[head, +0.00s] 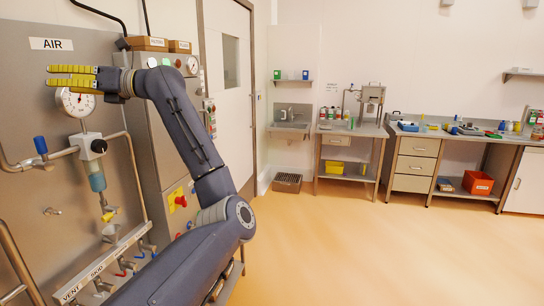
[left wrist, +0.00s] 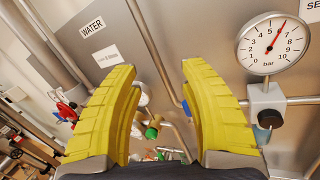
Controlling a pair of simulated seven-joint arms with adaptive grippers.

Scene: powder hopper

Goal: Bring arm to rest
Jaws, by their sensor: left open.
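My left arm (head: 185,130) comes up from the bottom of the head view and bends left at the top. My left gripper (head: 52,76) has yellow ribbed fingers pointing left, in front of the steel panel (head: 30,110) and just above a round pressure gauge (head: 77,104). In the left wrist view the two fingers (left wrist: 160,75) stand wide apart with nothing held between them. Pipes and a green-ended fitting (left wrist: 153,131) show behind the gap. My right gripper is in neither view.
A gauge (left wrist: 273,43) is close to the right finger in the wrist view. Below the gripper are a blue-handled valve (head: 41,146) and a clear blue tube (head: 96,176). A door (head: 228,90) is behind the arm. Benches (head: 415,150) line the back wall; the floor (head: 380,250) is clear.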

